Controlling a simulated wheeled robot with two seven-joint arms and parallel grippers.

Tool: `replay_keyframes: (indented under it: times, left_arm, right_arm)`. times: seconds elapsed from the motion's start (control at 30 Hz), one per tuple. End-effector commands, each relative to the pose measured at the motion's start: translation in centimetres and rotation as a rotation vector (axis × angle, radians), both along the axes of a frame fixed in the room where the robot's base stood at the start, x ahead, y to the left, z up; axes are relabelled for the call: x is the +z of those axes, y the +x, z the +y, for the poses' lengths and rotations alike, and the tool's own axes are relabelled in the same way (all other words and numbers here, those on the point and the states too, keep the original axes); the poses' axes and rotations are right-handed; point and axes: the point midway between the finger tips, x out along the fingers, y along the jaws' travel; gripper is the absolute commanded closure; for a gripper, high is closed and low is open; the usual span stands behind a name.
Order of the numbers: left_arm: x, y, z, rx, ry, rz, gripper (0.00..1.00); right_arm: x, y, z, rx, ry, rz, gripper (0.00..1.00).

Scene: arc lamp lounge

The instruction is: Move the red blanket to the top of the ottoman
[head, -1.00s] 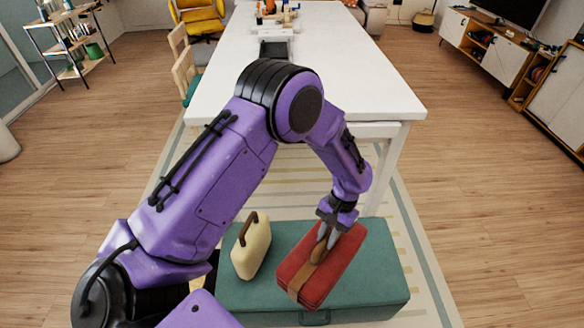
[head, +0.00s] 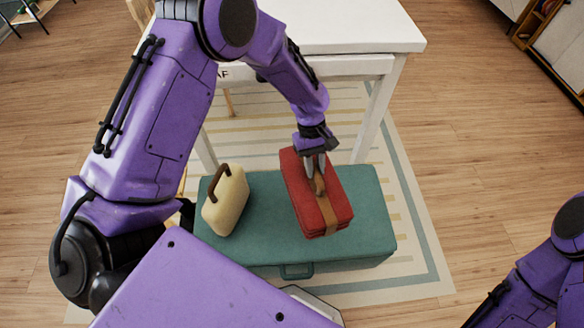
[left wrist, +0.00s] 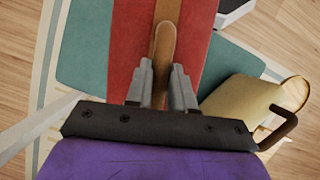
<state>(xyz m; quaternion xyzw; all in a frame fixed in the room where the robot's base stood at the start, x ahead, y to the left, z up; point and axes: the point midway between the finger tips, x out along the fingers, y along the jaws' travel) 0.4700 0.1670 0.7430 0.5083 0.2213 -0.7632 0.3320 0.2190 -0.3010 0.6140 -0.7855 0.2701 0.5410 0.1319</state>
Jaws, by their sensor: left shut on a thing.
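The red blanket (head: 301,197) is a folded red bundle with a brown strap. It is over the right half of the teal ottoman (head: 372,215), its far end reaching past the ottoman's back edge. I cannot tell whether it rests on the top or hangs just above it. My left gripper (head: 317,172) points down and is shut on the strap at the blanket's upper side. In the left wrist view the fingers (left wrist: 162,72) pinch the strap, with the red blanket (left wrist: 125,40) beneath and the ottoman (left wrist: 85,45) beside it. My right gripper is out of view.
A cream bundle with a brown handle (head: 226,204) stands on the ottoman's left part. A white table (head: 350,30) is behind the ottoman, its front leg (head: 378,105) close to the blanket. A striped rug (head: 415,255) lies underneath.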

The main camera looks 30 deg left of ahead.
Motion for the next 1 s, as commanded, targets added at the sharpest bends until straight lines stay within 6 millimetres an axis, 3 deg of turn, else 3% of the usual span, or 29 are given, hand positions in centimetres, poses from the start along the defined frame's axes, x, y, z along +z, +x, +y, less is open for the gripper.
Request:
replay_keyframes:
  times: [0.03, 0.2, 0.5, 0.63, 0.83, 1.0]
  left_arm:
    - [-1.7, 0.5, -0.3, 0.097, -0.001, -0.004, 1.0]
    - [-4.0, 2.1, -1.1, 0.464, 0.0, -0.003, 1.0]
    - [-5.9, 3.9, -1.4, 0.897, 0.002, -0.002, 1.0]
    - [-6.5, 4.2, -1.4, 0.952, 0.002, -0.001, 1.0]
    - [-10.4, 4.1, -1.5, 0.957, 0.003, 0.003, 1.0]
    - [-12.2, 4.2, -1.5, 0.954, 0.001, 0.0, 1.0]
  right_arm:
    - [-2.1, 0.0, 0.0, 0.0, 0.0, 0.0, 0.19]
    - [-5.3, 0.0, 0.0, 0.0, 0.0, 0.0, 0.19]
    - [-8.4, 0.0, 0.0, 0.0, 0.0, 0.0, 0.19]
    - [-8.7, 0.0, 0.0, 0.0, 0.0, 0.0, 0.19]
    - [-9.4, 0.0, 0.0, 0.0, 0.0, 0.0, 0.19]
    - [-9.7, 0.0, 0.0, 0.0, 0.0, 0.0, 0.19]
